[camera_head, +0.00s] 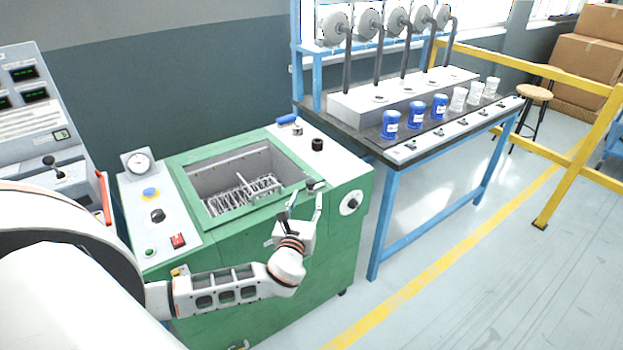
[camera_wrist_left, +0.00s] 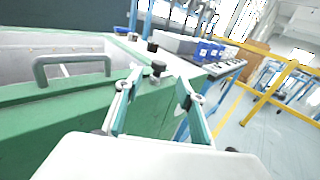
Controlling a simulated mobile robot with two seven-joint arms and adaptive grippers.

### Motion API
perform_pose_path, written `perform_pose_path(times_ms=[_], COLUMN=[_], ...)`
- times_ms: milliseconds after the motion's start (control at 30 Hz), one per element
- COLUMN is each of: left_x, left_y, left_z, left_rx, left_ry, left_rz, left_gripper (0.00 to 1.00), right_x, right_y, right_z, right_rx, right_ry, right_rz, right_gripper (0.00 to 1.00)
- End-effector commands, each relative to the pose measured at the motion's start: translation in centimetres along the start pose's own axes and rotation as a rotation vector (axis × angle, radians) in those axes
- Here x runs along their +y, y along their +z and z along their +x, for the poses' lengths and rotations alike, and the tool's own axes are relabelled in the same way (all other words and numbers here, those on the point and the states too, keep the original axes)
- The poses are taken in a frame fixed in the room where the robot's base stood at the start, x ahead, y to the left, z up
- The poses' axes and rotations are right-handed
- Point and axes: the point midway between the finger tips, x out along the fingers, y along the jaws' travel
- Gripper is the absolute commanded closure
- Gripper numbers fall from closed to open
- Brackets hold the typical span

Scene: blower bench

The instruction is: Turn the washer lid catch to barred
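The green washer (camera_head: 240,297) stands in front of me, with its rectangular tank (camera_head: 205,180) and a wire basket visible inside. A small black knob, apparently the lid catch (camera_head: 315,184), sits at the tank's front right corner. In the left wrist view the catch (camera_wrist_left: 158,68) shows between and beyond the fingertips. My left gripper (camera_head: 303,202) is just in front of the catch, fingers pointing up toward it. In the left wrist view my left gripper (camera_wrist_left: 159,82) is open, with nothing between its fingers. I cannot tell whether a finger touches the catch. My right gripper is out of view.
Another black knob (camera_head: 317,145) and a blue-handled part (camera_head: 288,119) are on the washer's top. A control panel (camera_head: 160,215) is at left. A bench (camera_head: 412,153) with blue and white cups stands at right.

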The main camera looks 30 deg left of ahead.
Motion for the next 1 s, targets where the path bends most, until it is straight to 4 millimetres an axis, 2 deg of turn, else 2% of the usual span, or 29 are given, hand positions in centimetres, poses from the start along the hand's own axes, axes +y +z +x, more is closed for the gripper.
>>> perform_pose_path(times_ms=[133, 400, 600, 967, 1000], left_x=[0.2, 0.2, 0.2, 0.2, 0.2], left_y=[1.0, 1.1, 1.0, 1.0, 0.9], left_z=[1.2, 5.2, 7.5, 8.2, 8.2], left_rx=[-0.029, -0.027, -0.025, -0.023, -0.023], left_ry=[0.007, 0.007, 0.007, 0.005, 0.005], left_rz=[0.046, 0.041, 0.039, 0.037, 0.037], left_gripper=[0.61, 0.61, 0.61, 0.61, 0.64], right_x=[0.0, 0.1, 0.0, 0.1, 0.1], right_y=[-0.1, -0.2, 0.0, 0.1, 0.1], right_z=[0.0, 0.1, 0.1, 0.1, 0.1], right_rx=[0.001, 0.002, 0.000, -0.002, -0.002], right_ry=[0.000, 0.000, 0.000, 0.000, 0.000], right_rz=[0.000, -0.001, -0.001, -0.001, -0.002], right_gripper=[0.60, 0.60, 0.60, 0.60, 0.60])
